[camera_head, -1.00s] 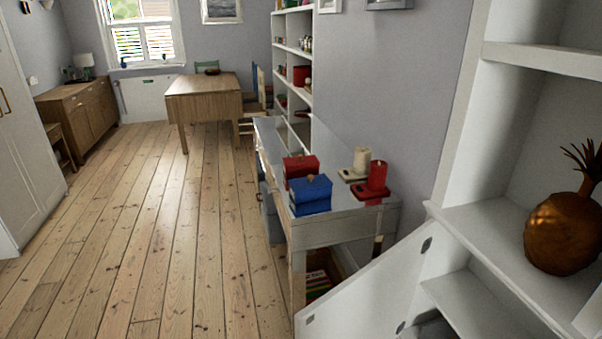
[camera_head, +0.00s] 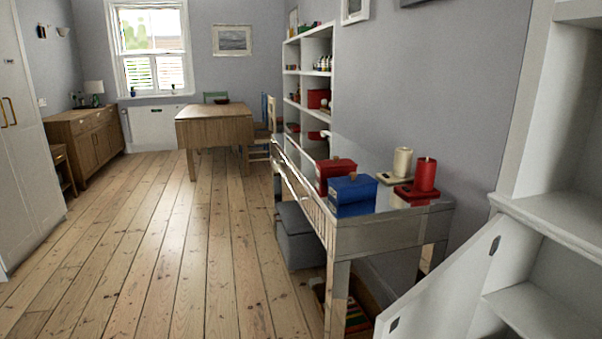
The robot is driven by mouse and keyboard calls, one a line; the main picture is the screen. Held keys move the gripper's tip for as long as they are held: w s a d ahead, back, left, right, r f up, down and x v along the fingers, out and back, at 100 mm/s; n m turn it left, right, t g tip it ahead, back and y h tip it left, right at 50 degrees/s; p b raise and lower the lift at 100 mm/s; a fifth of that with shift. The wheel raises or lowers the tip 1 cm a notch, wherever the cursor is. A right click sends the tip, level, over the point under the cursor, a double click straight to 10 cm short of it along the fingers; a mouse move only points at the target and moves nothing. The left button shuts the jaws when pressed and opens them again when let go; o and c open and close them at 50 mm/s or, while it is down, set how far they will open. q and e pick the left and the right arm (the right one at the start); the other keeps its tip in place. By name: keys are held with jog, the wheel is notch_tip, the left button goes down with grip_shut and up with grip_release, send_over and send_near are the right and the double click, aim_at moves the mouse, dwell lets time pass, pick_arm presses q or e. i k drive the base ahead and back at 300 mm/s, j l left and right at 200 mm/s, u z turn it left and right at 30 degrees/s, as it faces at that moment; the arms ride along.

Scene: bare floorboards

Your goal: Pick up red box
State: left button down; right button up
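The red box (camera_head: 335,172) stands on the narrow grey side table (camera_head: 390,228) against the right wall. It has a small knob-like piece on its lid. A blue box (camera_head: 352,196) stands in front of it and hides part of its lower front. Another red box (camera_head: 318,98) sits on the white shelf unit farther back. Neither of my grippers shows in the view.
A red candle (camera_head: 425,175) and a cream candle (camera_head: 402,161) stand on the side table, right of the boxes. A white cabinet (camera_head: 540,215) with a slanted panel fills the right foreground. A wooden table (camera_head: 215,127) stands far back. The floorboards (camera_head: 165,250) at left are clear.

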aim_at(322, 175)
jog(key=i+j+u, duration=0.25)
jog(key=i+j, duration=0.5)
jog(key=i+j+u, duration=0.25)
jog(key=i+j, duration=0.4)
jog(key=i, duration=0.2)
jog(key=i+z, duration=0.25)
jog(key=i, duration=0.5)
jog(key=i+j+z, duration=0.2)
jog(key=i, duration=0.55)
